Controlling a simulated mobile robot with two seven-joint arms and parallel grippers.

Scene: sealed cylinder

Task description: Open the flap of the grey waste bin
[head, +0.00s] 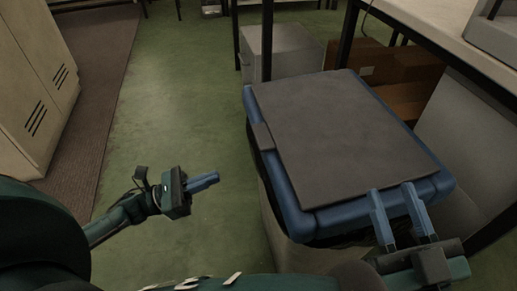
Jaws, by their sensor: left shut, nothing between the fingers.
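The waste bin (292,250) stands right of the middle, with a light grey body and a blue rim around its top. Its dark grey flap (345,130) lies flat across the top, shut as far as I can see. A small dark tab (262,136) sits at the flap's left edge. My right gripper (393,190) is open at the bin's near right rim, its two blue fingers pointing towards the flap. I cannot tell whether the fingertips touch the rim or flap. My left gripper (213,178) is shut and empty, left of the bin and apart from it.
A table (440,25) with dark legs stands at the upper right, with brown boxes (390,65) beneath it. A grey cabinet (278,52) stands behind the bin. A beige locker (35,85) is at the far left. Green floor (185,100) is clear between.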

